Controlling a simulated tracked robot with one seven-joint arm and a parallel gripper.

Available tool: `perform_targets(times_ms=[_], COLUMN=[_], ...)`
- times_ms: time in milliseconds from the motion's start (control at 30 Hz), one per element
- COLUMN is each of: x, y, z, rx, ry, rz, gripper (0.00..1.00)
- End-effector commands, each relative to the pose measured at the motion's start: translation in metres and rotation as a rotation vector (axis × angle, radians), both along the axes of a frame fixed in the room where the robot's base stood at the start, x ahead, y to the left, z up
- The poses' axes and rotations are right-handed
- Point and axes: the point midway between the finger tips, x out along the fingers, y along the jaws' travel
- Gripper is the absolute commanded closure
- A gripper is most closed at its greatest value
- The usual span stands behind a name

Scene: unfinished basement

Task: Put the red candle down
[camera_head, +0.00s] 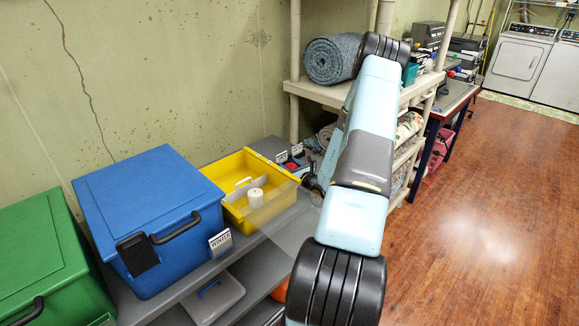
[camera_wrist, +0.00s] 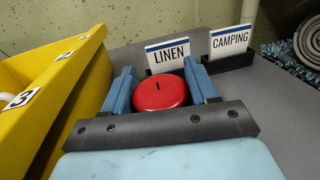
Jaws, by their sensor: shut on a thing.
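The red candle (camera_wrist: 160,93) is a short round red cylinder with a dark wick, seen from above in the wrist view. My gripper (camera_wrist: 162,88) is shut on it, with one blue finger on each side. The candle is over the grey shelf top (camera_wrist: 239,92), just right of the yellow box (camera_wrist: 62,75). Whether its base touches the shelf cannot be told, as its underside is hidden.
LINEN (camera_wrist: 167,54) and CAMPING (camera_wrist: 230,42) label cards stand just behind the candle. The yellow box (camera_head: 236,219) holds a white candle (camera_head: 255,197). A blue bin (camera_head: 150,205) and a green bin (camera_head: 45,262) stand left. A rolled rug (camera_head: 332,58) lies on a white rack.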

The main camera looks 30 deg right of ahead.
Motion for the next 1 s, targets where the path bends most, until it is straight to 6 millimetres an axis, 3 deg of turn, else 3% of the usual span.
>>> perform_targets(times_ms=[300, 333, 567, 867, 1000], x=[0.000, 0.000, 0.000, -0.001, -0.016], y=[0.000, 0.000, -0.001, -0.001, -0.002], z=[-0.001, -0.001, -0.001, 0.001, 0.000], rx=[0.000, -0.001, -0.001, -0.001, 0.000], ry=[0.000, 0.000, 0.000, -0.001, 0.002], rz=[0.000, 0.000, 0.000, -0.001, -0.002], gripper=[0.75, 0.39, 0.17, 0.17, 0.17])
